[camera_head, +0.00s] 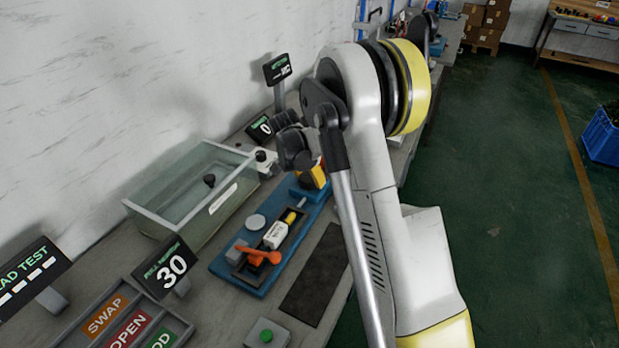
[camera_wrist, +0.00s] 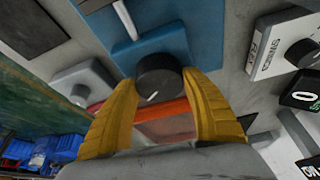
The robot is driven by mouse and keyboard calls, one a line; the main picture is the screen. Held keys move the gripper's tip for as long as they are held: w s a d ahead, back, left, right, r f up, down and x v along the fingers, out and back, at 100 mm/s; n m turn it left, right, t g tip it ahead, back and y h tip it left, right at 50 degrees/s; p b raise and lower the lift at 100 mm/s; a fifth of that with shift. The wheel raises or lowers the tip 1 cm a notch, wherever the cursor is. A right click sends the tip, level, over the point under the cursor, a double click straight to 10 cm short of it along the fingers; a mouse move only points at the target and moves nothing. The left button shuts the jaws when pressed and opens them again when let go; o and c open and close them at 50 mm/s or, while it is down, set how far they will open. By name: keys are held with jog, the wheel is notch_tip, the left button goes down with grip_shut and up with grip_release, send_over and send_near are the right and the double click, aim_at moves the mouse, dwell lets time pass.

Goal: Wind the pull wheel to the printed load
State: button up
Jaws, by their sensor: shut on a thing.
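The pull wheel is a black knob with a white pointer line, seen in the wrist view (camera_wrist: 160,76) on the blue fixture (camera_wrist: 118,45). My gripper (camera_wrist: 160,88) has its yellow fingers shut around the wheel's sides. In the head view my gripper (camera_head: 312,178) is over the far end of the blue fixture (camera_head: 257,284), where my arm hides the wheel. A white plug part (camera_head: 276,234) and an orange lever (camera_head: 258,255) are on the fixture. The card (camera_head: 168,266) reads 30, apparently under pull newtons. A small display (camera_head: 261,128) reads 0.
A clear-walled tank (camera_head: 190,190) stands left of the fixture against the wall. A green button box (camera_head: 266,334) and a dark mat (camera_head: 314,275) are near the bench front. A tray of SWAP and OPEN labels (camera_head: 118,325) is at lower left. A post display (camera_head: 277,70) stands behind.

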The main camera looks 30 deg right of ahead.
jog(key=shift+s, duration=0.1)
jog(key=o, duration=1.2)
jog(key=v, duration=1.2)
jog(key=shift+d, duration=0.1)
